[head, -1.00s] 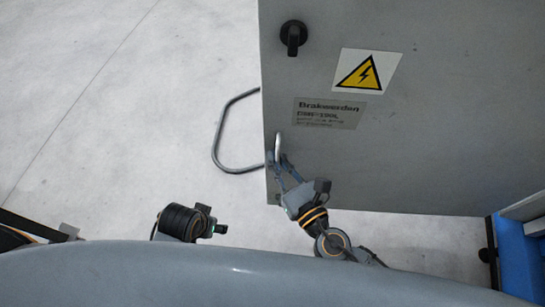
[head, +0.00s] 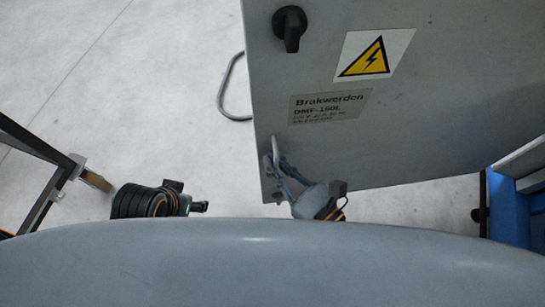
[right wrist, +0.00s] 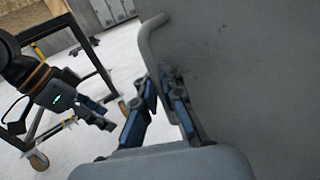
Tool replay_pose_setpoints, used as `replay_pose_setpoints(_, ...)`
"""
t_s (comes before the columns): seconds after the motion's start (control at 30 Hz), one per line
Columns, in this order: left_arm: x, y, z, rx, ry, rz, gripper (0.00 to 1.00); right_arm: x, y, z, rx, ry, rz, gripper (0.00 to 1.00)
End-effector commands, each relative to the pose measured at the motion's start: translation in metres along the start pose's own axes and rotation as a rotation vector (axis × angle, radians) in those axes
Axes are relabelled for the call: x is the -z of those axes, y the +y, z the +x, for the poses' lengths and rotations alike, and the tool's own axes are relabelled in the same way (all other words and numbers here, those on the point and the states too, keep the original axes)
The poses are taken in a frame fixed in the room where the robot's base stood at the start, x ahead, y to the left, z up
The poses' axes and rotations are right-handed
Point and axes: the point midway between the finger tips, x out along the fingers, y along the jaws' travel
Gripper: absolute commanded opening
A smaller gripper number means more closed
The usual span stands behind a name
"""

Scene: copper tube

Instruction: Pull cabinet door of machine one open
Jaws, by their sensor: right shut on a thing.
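The grey cabinet door (head: 420,110) fills the upper right of the head view, with a black knob (head: 290,28), a yellow warning sign (head: 375,55) and a "Brakwerden" label (head: 330,106). My right gripper (head: 275,165) is shut on the metal door handle (head: 274,148) near the door's lower left edge. In the right wrist view the handle (right wrist: 148,35) curves down toward the fingers (right wrist: 160,85), beside the door's face (right wrist: 240,70). My left arm's dark wrist (head: 150,200) shows at lower left. My left gripper (right wrist: 98,120) appears in the right wrist view, its jaw state unclear.
A grey bent tube (head: 229,90) shows behind the door's left edge. A dark wheeled frame (head: 45,165) stands at the left, also in the right wrist view (right wrist: 95,50). Blue machinery (head: 508,210) is at the right.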

Motion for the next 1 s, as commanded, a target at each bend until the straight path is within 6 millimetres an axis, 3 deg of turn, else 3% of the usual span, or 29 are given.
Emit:
replay_pose_setpoints(0.33, 0.0002, 0.0000, 0.0000, 0.000, 0.001, 0.000, 0.58, -0.0016, -0.0039, -0.0001, 0.010, -0.004, -0.005, 0.00)
replay_pose_setpoints(0.4, 0.0002, 0.0000, 0.0000, 0.000, 0.001, 0.000, 0.58, -0.0015, -0.0036, -0.0001, 0.009, -0.003, -0.005, 0.17)
replay_pose_setpoints(0.83, 0.0004, 0.0003, 0.0006, -0.001, 0.000, -0.001, 0.58, -0.0005, -0.0010, -0.0004, 0.003, -0.001, -0.002, 0.17)
replay_pose_setpoints(1.0, 0.0003, 0.0002, 0.0005, -0.001, 0.000, -0.001, 0.58, 0.0010, -0.0010, -0.0090, 0.002, 0.003, -0.004, 0.17)
